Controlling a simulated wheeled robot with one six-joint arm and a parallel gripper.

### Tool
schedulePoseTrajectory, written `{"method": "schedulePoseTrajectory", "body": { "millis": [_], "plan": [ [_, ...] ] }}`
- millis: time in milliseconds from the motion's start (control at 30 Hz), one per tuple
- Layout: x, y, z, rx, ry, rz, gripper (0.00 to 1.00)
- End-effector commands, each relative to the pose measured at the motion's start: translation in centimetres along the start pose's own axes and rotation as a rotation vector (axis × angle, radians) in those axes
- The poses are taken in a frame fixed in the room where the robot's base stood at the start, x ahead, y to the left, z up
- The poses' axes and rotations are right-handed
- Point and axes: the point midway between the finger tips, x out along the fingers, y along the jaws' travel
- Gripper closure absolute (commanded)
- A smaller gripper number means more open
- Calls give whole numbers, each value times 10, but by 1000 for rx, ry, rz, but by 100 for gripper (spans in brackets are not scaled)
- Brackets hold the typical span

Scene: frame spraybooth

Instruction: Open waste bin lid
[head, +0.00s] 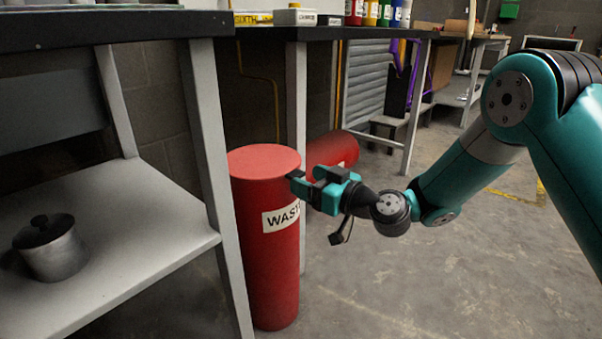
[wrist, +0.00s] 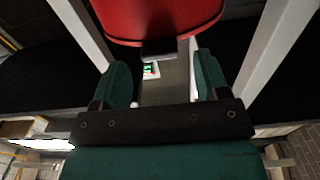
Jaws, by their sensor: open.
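The red waste bin (head: 265,250) stands upright on the floor, with a white label reading "WAST" and the rest hidden by my gripper. Its round red lid (head: 264,160) lies flat on top, closed. My gripper (head: 297,180) is at the bin's upper right side, just below the lid's rim; I cannot tell if it touches. In the wrist view the red lid (wrist: 158,15) fills the top, with a dark tab (wrist: 159,50) at its edge between the two open fingers (wrist: 160,82). Nothing is held.
A grey shelf (head: 130,215) with a lidded metal pot (head: 50,248) stands at the left. A white bench leg (head: 207,140) is close to the bin's left. The floor (head: 400,290) at the right is clear.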

Motion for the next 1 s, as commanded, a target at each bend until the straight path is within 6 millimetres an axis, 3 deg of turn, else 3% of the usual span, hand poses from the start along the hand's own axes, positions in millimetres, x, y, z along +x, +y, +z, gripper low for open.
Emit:
{"method": "schedulePoseTrajectory", "body": {
  "millis": [200, 567, 867, 1000],
  "plan": [
    [26, -1, 0, -1, 1, -2, 32],
    [30, 0, 0, 1, 0, 0, 32],
    [30, 0, 0, 1, -1, 0, 100],
    [28, 2, -3, 1, -5, 2, 100]
  ]
}}
